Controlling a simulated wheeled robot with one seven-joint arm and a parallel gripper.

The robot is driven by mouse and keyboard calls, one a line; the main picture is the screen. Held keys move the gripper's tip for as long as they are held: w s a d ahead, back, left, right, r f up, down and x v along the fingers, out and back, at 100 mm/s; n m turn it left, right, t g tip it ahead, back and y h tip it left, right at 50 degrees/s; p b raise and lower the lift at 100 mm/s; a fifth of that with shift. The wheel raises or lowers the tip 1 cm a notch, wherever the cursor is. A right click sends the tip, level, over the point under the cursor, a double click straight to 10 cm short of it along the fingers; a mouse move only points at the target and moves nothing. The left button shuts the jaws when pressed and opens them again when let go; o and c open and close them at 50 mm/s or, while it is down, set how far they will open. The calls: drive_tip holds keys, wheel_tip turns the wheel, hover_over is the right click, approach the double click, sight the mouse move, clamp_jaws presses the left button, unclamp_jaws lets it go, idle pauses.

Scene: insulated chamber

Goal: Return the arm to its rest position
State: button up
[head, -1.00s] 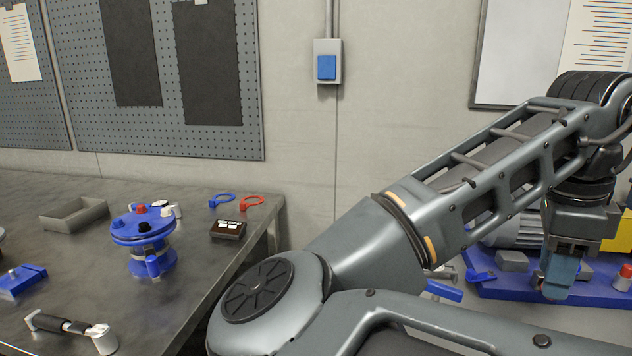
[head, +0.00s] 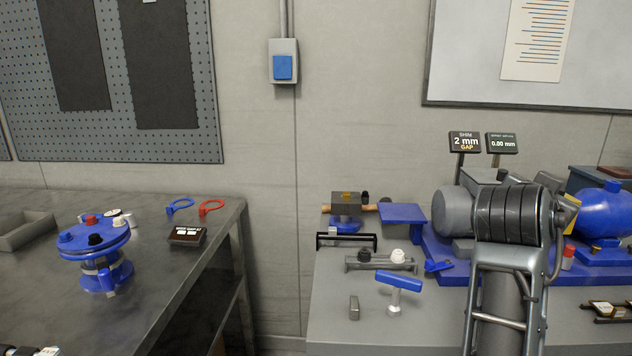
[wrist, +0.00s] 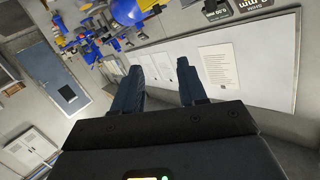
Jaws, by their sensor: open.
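My arm stands upright at the right of the head view, with its dark ribbed joint (head: 512,213) in front of the blue-based machine. My gripper does not show clearly in the head view; the arm hides that area. In the wrist view my gripper (wrist: 158,68) has its two dark blue fingers spread apart with nothing between them. It points toward the wall, where a white board with paper sheets (wrist: 222,68) shows tilted behind the fingers.
A grey bench on the right carries a blue T-handled tool (head: 398,281), a grey motor (head: 453,212) and a blue tank (head: 600,212). The dark table on the left holds a blue valve-like assembly (head: 95,240). A gap separates the two benches.

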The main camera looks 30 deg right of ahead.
drive_tip(key=s+a+f+n+t+y, duration=0.2)
drive_tip(key=a+f+n+t+y, duration=0.7)
drive_tip(key=a+f+n+t, duration=0.65)
drive_tip(key=s+a+f+n+g+y, duration=0.1)
drive_tip(key=s+a+f+g+y, duration=0.1)
drive_tip(key=s+a, duration=0.7)
drive_tip(key=s+a+f+n+g+y, duration=0.1)
drive_tip(key=s+a+f+n+y, duration=0.1)
drive_tip(key=s+a, duration=0.8)
drive_tip(key=s+f+y, duration=0.1)
drive_tip(key=s+y, duration=0.1)
drive_tip(key=shift+s+f+g+y, duration=0.15)
drive_tip(key=shift+s+g+y, duration=0.15)
drive_tip(key=shift+g+y, duration=0.1)
